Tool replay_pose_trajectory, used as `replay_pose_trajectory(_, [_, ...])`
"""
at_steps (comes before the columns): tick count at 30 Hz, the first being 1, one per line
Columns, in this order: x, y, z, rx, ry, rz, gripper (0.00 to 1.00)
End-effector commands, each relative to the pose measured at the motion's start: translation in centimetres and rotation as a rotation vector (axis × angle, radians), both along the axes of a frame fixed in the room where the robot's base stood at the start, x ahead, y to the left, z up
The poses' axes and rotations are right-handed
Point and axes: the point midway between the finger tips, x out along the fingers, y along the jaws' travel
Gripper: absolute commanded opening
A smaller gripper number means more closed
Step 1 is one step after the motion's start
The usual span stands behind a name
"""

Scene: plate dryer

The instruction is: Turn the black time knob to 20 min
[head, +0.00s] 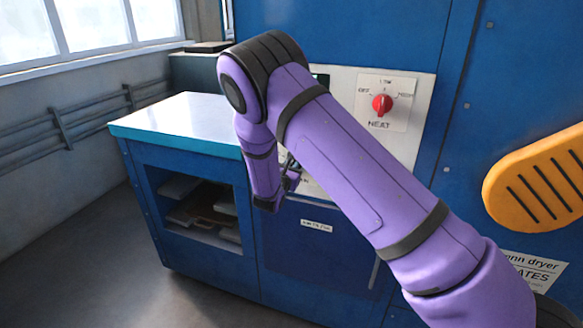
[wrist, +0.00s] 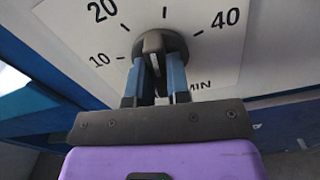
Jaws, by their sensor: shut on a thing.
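The black time knob (wrist: 175,44) sits on a white dial plate in the wrist view. The dial shows 10 (wrist: 98,59), 20 (wrist: 102,10), 40 (wrist: 226,18) and MIN. The knob's raised grip runs nearly upright in the picture, with its upper end between the 20 and 40 marks; which mark it points at exactly, I cannot tell. My gripper (wrist: 156,68) is shut on the knob's grip, one blue finger on each side. In the head view my gripper (head: 290,178) is at the panel's lower left, and my arm hides the time knob.
A red knob (head: 382,104) marked OFF, LOW, HIGH and HEAT sits on the white panel (head: 421,108), right of my arm. A blue cabinet with a pale top (head: 185,122) stands left. A yellow slotted part (head: 540,183) is at the right.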

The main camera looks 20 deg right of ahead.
Motion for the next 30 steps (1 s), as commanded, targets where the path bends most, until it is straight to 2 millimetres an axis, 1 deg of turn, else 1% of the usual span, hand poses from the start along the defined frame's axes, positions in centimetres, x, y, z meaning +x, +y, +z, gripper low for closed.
replay_pose_trajectory(9, [-0.06,0.14,-0.13,-0.230,0.169,0.002,0.00])
replay_pose_trajectory(15, [-0.06,0.09,-0.14,-0.348,0.256,0.001,0.00])
replay_pose_trajectory(21, [-0.08,0.15,-0.18,-0.431,0.317,0.002,0.00])
replay_pose_trajectory(30, [-0.08,0.08,-0.21,-0.486,0.358,0.001,0.00])
